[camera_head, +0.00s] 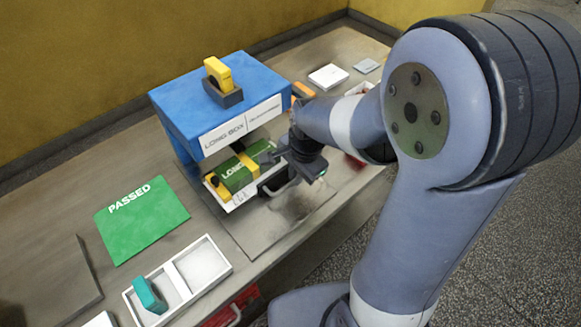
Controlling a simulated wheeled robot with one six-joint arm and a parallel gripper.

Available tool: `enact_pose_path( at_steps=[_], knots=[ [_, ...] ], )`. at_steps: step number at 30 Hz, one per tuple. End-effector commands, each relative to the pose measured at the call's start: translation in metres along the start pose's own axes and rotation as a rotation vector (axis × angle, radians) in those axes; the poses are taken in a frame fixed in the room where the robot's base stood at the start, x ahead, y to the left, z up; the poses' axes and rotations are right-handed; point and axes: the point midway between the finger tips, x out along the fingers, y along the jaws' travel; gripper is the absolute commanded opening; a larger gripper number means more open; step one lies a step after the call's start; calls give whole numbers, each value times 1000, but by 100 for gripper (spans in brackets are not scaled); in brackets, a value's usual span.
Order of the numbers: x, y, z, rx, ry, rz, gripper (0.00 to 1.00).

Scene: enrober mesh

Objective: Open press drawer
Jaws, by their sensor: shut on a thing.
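The blue press (185,105) stands on the bench, with white labels on its front; one reads "LONG BOX". Its white drawer (243,203) sticks out at the front, below the press top. In the drawer lies a green long box (237,178) with yellow pieces beside or across it. My gripper (282,181) is at the drawer's front right and is shut on the drawer handle (279,189). My wrist and arm hide part of the handle and the drawer's right side.
A green "PASSED" mat (142,218) lies left of the press. A white two-part tray (206,263) with a teal block (149,295) is at the front left. A white box (328,76) and a grey plate (366,66) lie behind right. The grey plate before the drawer is clear.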

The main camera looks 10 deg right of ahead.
Motion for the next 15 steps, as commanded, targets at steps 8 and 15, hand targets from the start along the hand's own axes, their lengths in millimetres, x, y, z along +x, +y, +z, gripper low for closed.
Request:
enact_pose_path(
  at_steps=[8, 15],
  knots=[
    [-14, 66, 0, 7, 3, -3, 0],
    [-19, 99, 1, 2, 3, -2, 0]
  ],
)
